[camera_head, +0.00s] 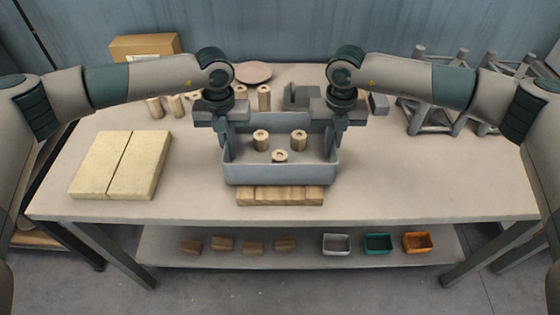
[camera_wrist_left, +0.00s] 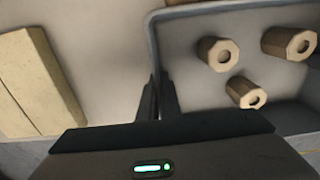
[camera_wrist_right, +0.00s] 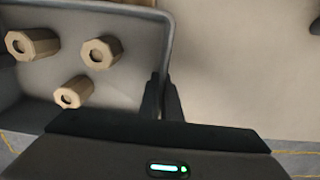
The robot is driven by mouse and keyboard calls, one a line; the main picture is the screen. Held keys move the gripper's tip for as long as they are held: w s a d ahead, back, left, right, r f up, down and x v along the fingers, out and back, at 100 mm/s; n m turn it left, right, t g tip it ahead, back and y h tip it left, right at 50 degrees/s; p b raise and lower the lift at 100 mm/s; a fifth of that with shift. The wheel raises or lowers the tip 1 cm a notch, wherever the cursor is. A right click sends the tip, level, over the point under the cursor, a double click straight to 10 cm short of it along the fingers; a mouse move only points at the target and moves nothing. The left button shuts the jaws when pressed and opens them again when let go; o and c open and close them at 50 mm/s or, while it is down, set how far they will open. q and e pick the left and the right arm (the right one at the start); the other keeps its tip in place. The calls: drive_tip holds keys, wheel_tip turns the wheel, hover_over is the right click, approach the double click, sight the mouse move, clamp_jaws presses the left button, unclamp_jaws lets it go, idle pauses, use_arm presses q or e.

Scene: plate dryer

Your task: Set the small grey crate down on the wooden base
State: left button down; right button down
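The small grey crate (camera_head: 280,174) is in the middle of the head view, with three wooden pieces with holes inside it. The wooden base (camera_head: 281,197) shows below the crate's near wall; the crate hides its far part. I cannot tell whether the crate touches the base. My left gripper (camera_head: 226,140) is shut on the crate's left wall, which runs between its fingers in the left wrist view (camera_wrist_left: 157,95). My right gripper (camera_head: 336,140) is shut on the right wall, which also shows in the right wrist view (camera_wrist_right: 165,60). The crate looks about level.
Two pale yellow boards (camera_head: 120,165) lie on the table at left. Grey frames (camera_head: 450,90) stand at back right. The table (camera_head: 430,180) is clear at front right.

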use_arm(q)
drive_tip(key=shift+f, duration=0.3)
use_arm(e)
drive_tip(key=shift+f, duration=0.3)
use_arm(q)
drive_tip(key=c, duration=2)
unclamp_jaws()
drive_tip(key=shift+r, duration=0.15)
use_arm(e)
drive_tip(key=c, duration=2)
unclamp_jaws()
drive_tip(key=shift+r, duration=0.15)
use_arm(q)
drive_tip(key=shift+r, duration=0.15)
wheel_tip(320, 180, up, 12)
drive_tip(key=shift+f, duration=0.15)
use_arm(e)
drive_tip(key=shift+r, duration=0.1)
wheel_tip(320, 180, up, 12)
drive_tip(key=shift+f, duration=0.1)
use_arm(q)
drive_tip(key=shift+s+f, duration=0.1)
use_arm(e)
drive_tip(key=shift+s+f, duration=0.1)
